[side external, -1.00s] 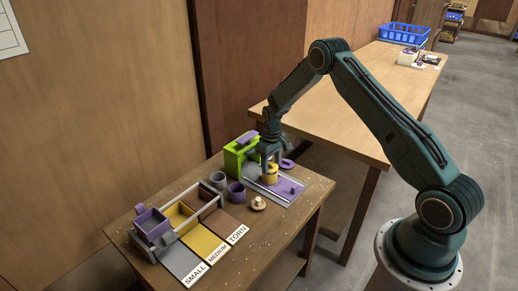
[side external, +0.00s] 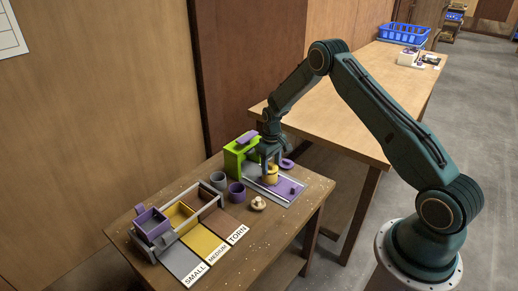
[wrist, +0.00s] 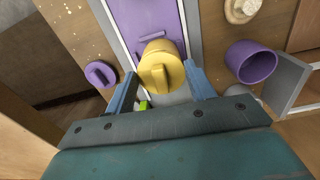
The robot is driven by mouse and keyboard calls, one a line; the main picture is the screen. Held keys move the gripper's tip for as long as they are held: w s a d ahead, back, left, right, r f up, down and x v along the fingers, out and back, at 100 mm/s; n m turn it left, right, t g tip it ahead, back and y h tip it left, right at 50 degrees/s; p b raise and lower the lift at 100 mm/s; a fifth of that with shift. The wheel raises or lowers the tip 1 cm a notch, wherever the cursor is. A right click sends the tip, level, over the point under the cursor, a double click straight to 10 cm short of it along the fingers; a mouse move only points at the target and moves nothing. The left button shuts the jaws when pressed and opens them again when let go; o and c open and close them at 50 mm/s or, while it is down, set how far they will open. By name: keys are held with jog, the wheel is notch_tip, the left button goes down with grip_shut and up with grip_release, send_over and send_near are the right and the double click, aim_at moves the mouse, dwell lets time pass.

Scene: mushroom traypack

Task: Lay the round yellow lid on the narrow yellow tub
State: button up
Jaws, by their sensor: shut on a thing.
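The round yellow lid (wrist: 162,72) has a raised bar across its top and lies between the fingers of my gripper (wrist: 163,80) in the wrist view. My gripper is shut on it. The narrow yellow tub (side external: 271,178) stands upright on the purple plate under my gripper (side external: 270,162) in the side view. The lid is right over the tub and hides most of it in the wrist view. I cannot tell whether the lid rests fully on the rim.
A green stand (side external: 232,163) is behind the tub. A purple tub (side external: 237,193), a grey tub (side external: 218,180) and a mushroom (side external: 258,203) stand nearby. A purple lid (wrist: 100,73) lies to one side. A divided rack (side external: 178,215) is at the front left.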

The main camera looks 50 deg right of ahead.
jog(key=shift+f, duration=0.2)
dwell(0.4)
jog(key=o, duration=1.3)
jog(key=shift+o, duration=0.2)
jog(key=shift+r, duration=0.15)
jog(key=shift+r, duration=2.85)
jog(key=shift+r, duration=0.1)
